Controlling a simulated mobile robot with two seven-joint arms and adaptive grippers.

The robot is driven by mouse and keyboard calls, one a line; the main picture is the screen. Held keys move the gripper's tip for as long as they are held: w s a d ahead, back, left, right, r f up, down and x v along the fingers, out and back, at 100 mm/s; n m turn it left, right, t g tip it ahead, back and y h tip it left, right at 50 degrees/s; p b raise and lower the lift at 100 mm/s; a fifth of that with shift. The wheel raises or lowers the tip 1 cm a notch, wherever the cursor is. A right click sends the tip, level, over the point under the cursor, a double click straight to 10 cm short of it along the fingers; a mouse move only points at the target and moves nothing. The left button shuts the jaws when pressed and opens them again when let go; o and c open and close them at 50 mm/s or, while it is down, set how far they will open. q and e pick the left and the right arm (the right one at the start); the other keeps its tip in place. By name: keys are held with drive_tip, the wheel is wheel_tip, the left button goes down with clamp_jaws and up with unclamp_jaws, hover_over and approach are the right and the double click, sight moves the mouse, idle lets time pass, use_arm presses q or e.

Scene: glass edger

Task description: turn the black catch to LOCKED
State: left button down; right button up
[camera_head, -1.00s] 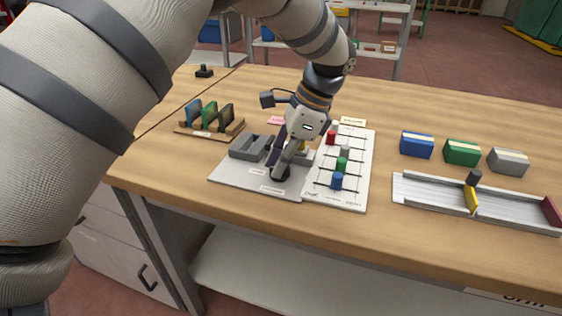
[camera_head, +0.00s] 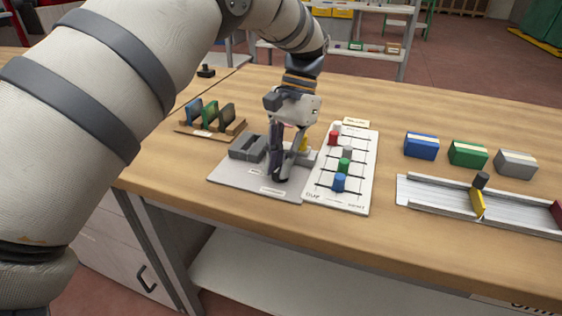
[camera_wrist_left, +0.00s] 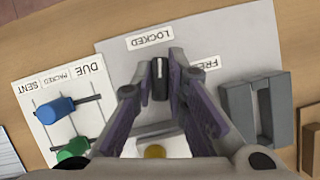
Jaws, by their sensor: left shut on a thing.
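The black catch (camera_wrist_left: 160,82) stands on a light grey plate (camera_head: 228,178) between my left fingertips. Its white line points up in the left wrist view, toward the LOCKED label (camera_wrist_left: 150,37). The FREE label (camera_wrist_left: 204,64) lies to its right there, partly covered by a finger. My left gripper (camera_head: 279,174) is low over the plate in the head view and shut on the catch; it also fills the lower middle of the left wrist view (camera_wrist_left: 161,76). In the head view the fingers mostly hide the catch. My right gripper is not in view.
A grey block-like fixture (camera_head: 248,148) stands on the plate beside the gripper. A white board (camera_head: 322,190) with coloured pegs lies close at right. A wooden rack (camera_head: 212,134) stands behind left. A metal channel (camera_head: 425,190) and several blocks are farther right.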

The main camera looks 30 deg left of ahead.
use_arm(q)
drive_tip(key=shift+n+h, duration=0.5)
drive_tip(key=shift+n, duration=0.8)
drive_tip(key=c, duration=1.6)
unclamp_jaws()
drive_tip(key=v, duration=0.7)
drive_tip(key=shift+r, duration=0.25)
